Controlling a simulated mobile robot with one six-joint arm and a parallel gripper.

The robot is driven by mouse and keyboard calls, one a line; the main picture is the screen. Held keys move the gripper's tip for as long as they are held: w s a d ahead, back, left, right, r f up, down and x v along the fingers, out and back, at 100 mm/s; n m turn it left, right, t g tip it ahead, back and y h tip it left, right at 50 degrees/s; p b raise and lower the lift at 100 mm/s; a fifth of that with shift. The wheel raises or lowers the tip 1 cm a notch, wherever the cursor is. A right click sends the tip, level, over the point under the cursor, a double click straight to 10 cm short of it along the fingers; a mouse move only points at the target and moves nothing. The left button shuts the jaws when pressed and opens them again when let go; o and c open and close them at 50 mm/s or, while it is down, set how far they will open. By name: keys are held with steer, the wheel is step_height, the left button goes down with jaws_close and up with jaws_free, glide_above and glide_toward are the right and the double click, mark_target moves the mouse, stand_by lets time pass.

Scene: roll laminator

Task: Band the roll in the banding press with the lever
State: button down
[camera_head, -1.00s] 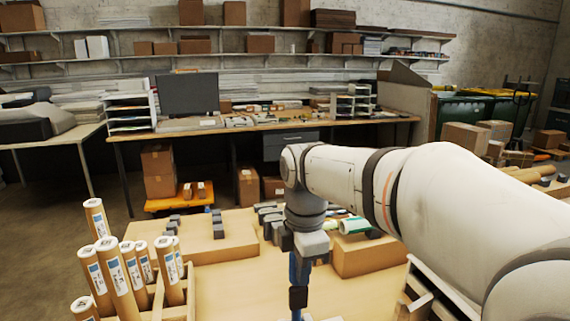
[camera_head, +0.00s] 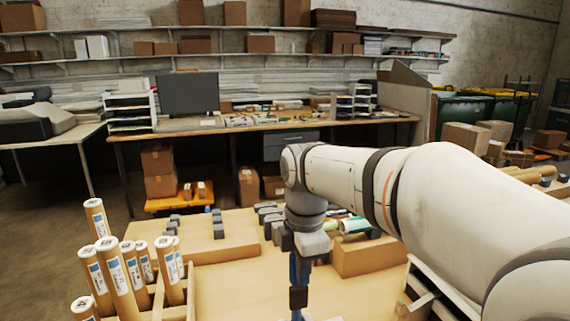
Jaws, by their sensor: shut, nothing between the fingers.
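My gripper (camera_head: 310,246) is at the end of my arm, pointing down in the middle of the head view. It is shut and empty. A blue upright part with a dark block (camera_head: 298,297) shows just below it. I cannot tell whether it touches my gripper or whether it is the press lever. A white roll with a green end (camera_head: 354,225) lies behind and right of my gripper, on a tan block (camera_head: 370,257), partly hidden by my arm. I cannot make out the banding press for certain; the lower edge cuts off what is under my gripper.
Several labelled brown tubes (camera_head: 118,277) stand in a wooden rack (camera_head: 192,298) at the lower left. A tan block with small grey supports (camera_head: 225,246) lies behind it. The tabletop (camera_head: 235,285) between rack and gripper is clear.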

steer(key=shift+w, duration=0.15)
stand_by(0.5)
steer(key=shift+w+a+p, duration=0.2)
steer(key=shift+w+p, duration=0.15)
steer(key=shift+w, duration=0.3)
steer(key=shift+w+a+p, duration=0.2)
steer(key=shift+w+p, duration=0.15)
steer(key=shift+w, duration=0.3)
steer(key=shift+w+a, duration=0.1)
steer(key=shift+w, duration=0.2)
steer(key=shift+f, duration=0.15)
steer(key=w+p, duration=0.1)
steer(key=w+a, duration=0.1)
steer(key=w, duration=0.1)
steer(key=shift+w+p, duration=0.15)
steer(key=shift+p, duration=0.25)
